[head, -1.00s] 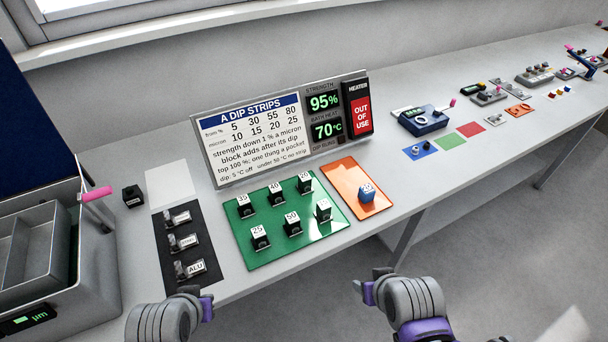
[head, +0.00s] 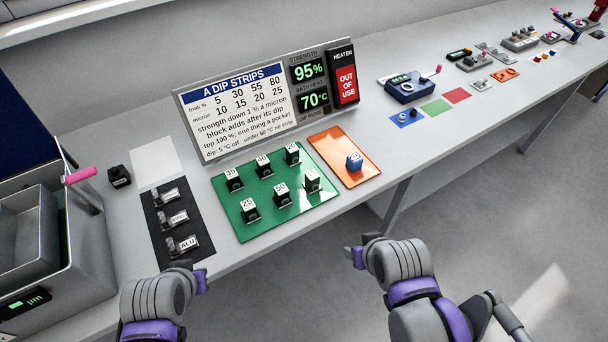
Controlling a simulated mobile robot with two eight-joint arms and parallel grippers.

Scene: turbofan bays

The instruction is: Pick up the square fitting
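No part in view can be told for certain as the square fitting. Small metal pieces with tags, one reading ALU (head: 183,244), lie on a black mat (head: 170,263) at the left of the bench. Other small parts at the far right are too small to tell apart. My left gripper (head: 190,274) is at the bench's front edge, just below the black mat. My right gripper (head: 360,253) is in front of the bench, below the orange mat (head: 325,145). Neither appears to hold anything, but the finger gaps are unclear.
A sign panel (head: 240,112) stands behind. A grey bath with trays (head: 80,265) stands at left. A blue device (head: 411,89) and coloured squares are farther right.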

